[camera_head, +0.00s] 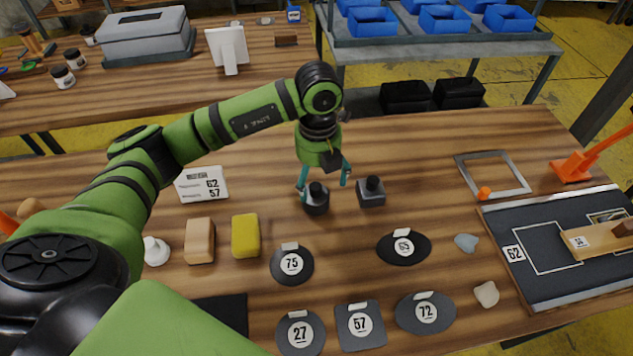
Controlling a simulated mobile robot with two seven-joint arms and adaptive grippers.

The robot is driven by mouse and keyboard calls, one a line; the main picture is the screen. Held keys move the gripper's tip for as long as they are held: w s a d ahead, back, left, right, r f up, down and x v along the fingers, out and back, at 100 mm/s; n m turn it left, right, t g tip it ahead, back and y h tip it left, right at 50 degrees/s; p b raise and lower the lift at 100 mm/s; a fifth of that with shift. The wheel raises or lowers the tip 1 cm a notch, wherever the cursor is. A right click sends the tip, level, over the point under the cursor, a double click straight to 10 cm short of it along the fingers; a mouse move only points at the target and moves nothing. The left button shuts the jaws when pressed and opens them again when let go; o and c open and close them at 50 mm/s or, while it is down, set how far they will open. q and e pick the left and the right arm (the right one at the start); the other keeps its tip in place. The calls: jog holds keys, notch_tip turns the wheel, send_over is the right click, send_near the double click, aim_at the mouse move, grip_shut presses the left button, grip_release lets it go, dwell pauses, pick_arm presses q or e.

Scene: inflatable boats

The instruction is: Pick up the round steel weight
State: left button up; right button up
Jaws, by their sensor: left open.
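The round steel weight (316,207), a dark short cylinder with a black knob, stands upright on the wooden workbench. A square steel weight (371,199) with a similar knob stands just to its right. My left gripper (324,184) points down over the round weight, its teal fingers open. One finger is at the left of the knob, the other is to its right, between the two weights. I cannot tell whether either finger touches the weight. My right gripper is not in view.
Numbered dark patches, such as patch 75 (292,269) and patch 65 (404,250), lie in front. A yellow sponge (245,238) and a tan block (200,244) lie to the left. A grey frame (516,178) and a dark board (560,280) lie right. Bench behind the weights is clear.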

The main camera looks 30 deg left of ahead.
aim_at(316, 186)
pick_arm(q)
jog(key=shift+s+f+p, duration=0.35)
jog(key=shift+f+p, duration=0.05)
jog(key=shift+f, duration=0.4)
jog(key=f, duration=0.2)
jog(key=f+p, duration=0.1)
jog(key=shift+w+a+f, duration=0.1)
jog(key=shift+a+f, duration=0.1)
jog(key=shift+f, duration=0.4)
jog(key=c, duration=1.6)
jog(key=shift+w+r, duration=0.1)
jog(key=shift+w, duration=0.05)
grip_shut()
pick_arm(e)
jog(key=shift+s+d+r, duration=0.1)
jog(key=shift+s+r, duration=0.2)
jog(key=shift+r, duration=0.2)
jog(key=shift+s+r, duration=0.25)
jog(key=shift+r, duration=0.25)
pick_arm(q)
jog(key=shift+r, duration=0.1)
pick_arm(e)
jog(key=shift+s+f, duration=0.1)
